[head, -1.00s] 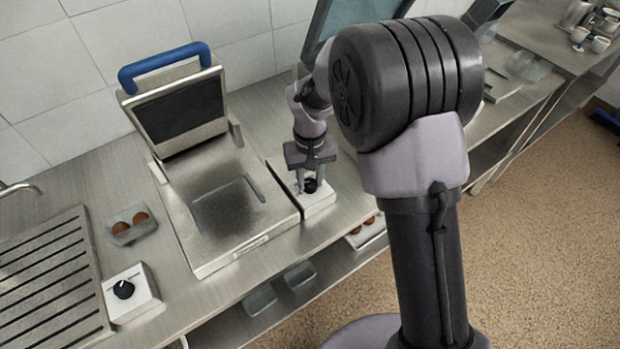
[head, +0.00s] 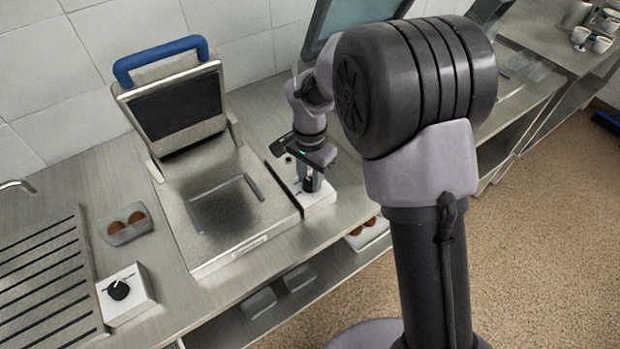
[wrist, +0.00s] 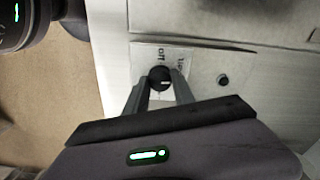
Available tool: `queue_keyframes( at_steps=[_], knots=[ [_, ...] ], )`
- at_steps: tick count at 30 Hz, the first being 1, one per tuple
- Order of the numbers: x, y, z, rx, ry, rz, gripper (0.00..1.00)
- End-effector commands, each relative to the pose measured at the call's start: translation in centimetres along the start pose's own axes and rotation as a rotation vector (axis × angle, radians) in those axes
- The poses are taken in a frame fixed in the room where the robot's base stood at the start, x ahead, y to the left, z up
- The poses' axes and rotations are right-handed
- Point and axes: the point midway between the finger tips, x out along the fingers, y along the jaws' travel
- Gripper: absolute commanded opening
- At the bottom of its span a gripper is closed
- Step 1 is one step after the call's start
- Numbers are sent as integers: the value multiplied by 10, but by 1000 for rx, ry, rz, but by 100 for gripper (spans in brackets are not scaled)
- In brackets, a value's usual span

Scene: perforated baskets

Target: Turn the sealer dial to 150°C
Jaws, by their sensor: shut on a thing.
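The sealer (head: 232,232) stands on the steel counter with its lid raised and a blue handle on top. A white control box (head: 318,203) with a black dial (head: 311,184) sits at its right side. My gripper (head: 311,180) points down over this box and is shut on the dial. A small black button (wrist: 222,80) lies to the right of the dial there.
A second white box with a black knob (head: 118,290) stands at the lower left. A small tray (head: 108,236) with brown round items and a slatted drainboard (head: 45,270) are nearby. A shelf with containers (head: 262,303) runs below the counter.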

Motion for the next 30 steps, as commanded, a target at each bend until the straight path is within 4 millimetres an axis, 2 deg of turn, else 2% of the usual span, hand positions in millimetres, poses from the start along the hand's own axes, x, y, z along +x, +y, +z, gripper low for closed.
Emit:
queue_keyframes(
  at_steps=[15,30],
  knots=[
    [0,-1,0,435,0,-2,0],
    [0,-1,0,616,0,-2,0]
  ],
)
